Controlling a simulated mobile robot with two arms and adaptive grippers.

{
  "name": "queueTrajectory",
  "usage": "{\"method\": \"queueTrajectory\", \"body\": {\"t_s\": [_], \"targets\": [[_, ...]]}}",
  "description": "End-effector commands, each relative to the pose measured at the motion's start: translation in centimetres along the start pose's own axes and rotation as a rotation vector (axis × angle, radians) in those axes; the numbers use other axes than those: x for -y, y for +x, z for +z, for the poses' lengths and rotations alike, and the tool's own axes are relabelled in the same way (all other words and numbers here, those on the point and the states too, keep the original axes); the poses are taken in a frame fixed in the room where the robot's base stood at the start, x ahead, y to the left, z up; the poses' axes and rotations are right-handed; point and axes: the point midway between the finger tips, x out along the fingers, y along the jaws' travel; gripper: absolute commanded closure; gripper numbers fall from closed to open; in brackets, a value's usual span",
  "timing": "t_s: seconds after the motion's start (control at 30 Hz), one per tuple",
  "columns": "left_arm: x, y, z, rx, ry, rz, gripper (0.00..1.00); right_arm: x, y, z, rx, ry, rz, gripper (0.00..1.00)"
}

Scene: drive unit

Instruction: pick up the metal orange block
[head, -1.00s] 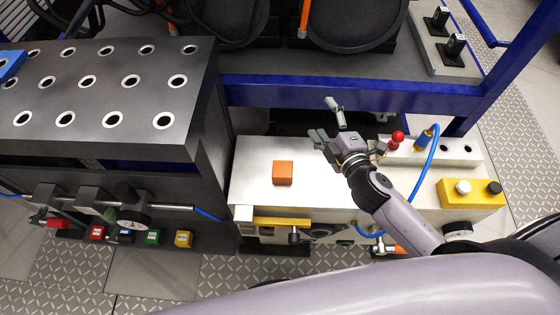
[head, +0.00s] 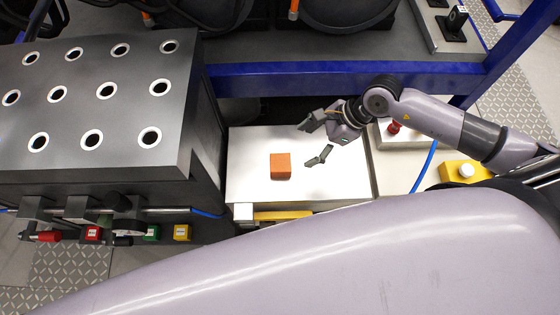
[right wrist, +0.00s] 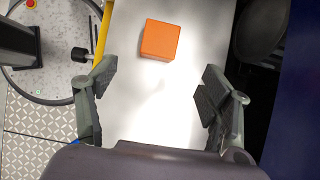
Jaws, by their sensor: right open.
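The orange block (head: 280,166) is a small cube on the pale metal top of a low cabinet (head: 250,190). My right gripper (head: 312,143) is open and empty, a short way to the right of the block, with its fingers pointing left towards it. In the right wrist view the block (right wrist: 160,40) lies beyond the two spread fingertips (right wrist: 152,82), roughly midway between their lines and touching neither. My left gripper is not in view.
A dark block with several round holes (head: 75,125) stands taller at the left of the cabinet. A blue rail (head: 340,76) runs behind it. A yellow box (head: 463,171) and a red knob (head: 394,126) are at the right. The metal top around the block is clear.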

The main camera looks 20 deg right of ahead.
Motion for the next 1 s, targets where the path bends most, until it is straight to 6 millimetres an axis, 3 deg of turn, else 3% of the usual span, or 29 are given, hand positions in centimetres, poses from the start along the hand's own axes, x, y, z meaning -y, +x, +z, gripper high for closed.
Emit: {"method": "queueTrajectory", "body": {"t_s": [0.3, 0.57, 0.83, 1.0], "targets": [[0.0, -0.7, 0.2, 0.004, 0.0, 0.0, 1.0, 0.0, 6.5, 0.2, 0.004, 0.002, 0.001, 0.27], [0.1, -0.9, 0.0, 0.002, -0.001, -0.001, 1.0, 0.0, 8.6, 0.2, 0.005, 0.002, 0.0, 0.27], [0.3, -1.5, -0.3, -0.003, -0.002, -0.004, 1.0, 0.0, 12.4, 0.3, 0.005, 0.004, 0.0, 0.27], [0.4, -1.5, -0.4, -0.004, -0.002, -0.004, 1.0, 0.0, 13.4, 0.2, 0.004, 0.002, -0.001, 0.27]]}}
